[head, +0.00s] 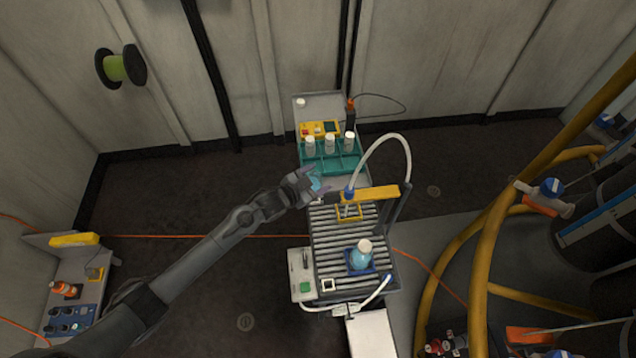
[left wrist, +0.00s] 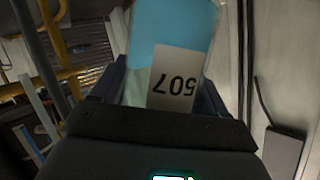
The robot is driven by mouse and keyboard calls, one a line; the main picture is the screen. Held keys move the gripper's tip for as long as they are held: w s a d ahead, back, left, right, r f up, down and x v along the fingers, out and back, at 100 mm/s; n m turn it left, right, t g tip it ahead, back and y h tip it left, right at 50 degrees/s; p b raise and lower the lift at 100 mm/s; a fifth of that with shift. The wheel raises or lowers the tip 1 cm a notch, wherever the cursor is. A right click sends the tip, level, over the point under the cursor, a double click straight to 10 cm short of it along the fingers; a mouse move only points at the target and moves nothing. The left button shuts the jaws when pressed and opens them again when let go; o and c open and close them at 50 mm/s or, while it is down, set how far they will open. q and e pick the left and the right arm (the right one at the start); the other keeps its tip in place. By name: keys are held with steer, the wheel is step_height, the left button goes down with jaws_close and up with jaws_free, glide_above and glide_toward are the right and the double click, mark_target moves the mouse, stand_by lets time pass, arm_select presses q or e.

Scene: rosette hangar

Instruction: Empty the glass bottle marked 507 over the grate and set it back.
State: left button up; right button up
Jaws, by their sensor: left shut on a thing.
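My left gripper (head: 308,181) is shut on a glass bottle (head: 318,184) with light blue contents. In the left wrist view the bottle (left wrist: 172,40) fills the space between the fingers, and its white label reads 507, upside down in the picture. The right gripper is not in view.
Another blue bottle (head: 361,258) with a pale cap stands in a blue holder on the grate. Three white-capped containers stand in the teal rack. A white hose (head: 385,140) arches over a yellow bar (head: 375,193). Yellow pipes (head: 480,245) stand at the right.

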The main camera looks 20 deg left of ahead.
arm_select(q)
steer(key=shift+w+a+f+m+t+y+b, duration=0.1)
steer(key=shift+a+f+m+t+y+b, duration=0.15)
steer(key=shift+f+m+b, duration=0.6)
steer(key=shift+w+a+f+m+t+y+b, duration=0.15)
steer(key=shift+f+b, duration=0.25)
steer(key=shift+b, duration=1)
steer(key=shift+w+a+f+m+t+y+b, duration=0.15)
steer(key=shift+a+f+m+b, duration=0.35)
steer(key=shift+b, duration=0.65)
steer(key=r+m+t+b, duration=0.2)
steer(key=m+b, duration=0.2)
steer(key=m, duration=0.1)
steer(key=a+r+m+t+b, duration=0.1)
steer(key=r+m+t+b, duration=0.1)
steer(key=m+b, duration=0.3)
steer(key=w+r+m+t+b, duration=0.1)
steer(key=r+m+t+b, duration=0.1)
steer(key=r+m+b, duration=0.2)
steer(key=shift+a+r+m+b, duration=0.1)
steer(key=shift+a+m+b, duration=0.25)
steer(key=shift+b, duration=0.4)
steer(key=shift+s+d+r+m+t+h+b, duration=0.25)
steer(key=shift+r+m+h, duration=0.3)
steer(key=shift+m, duration=0.65)
steer(key=shift+s+d+r+m+t+h+b, duration=0.1)
steer(key=shift+d+r+m+t+h+b, duration=0.25)
steer(key=shift+m, duration=0.8)
steer(key=shift+w+r, duration=0.1)
steer(key=shift+r, duration=0.05)
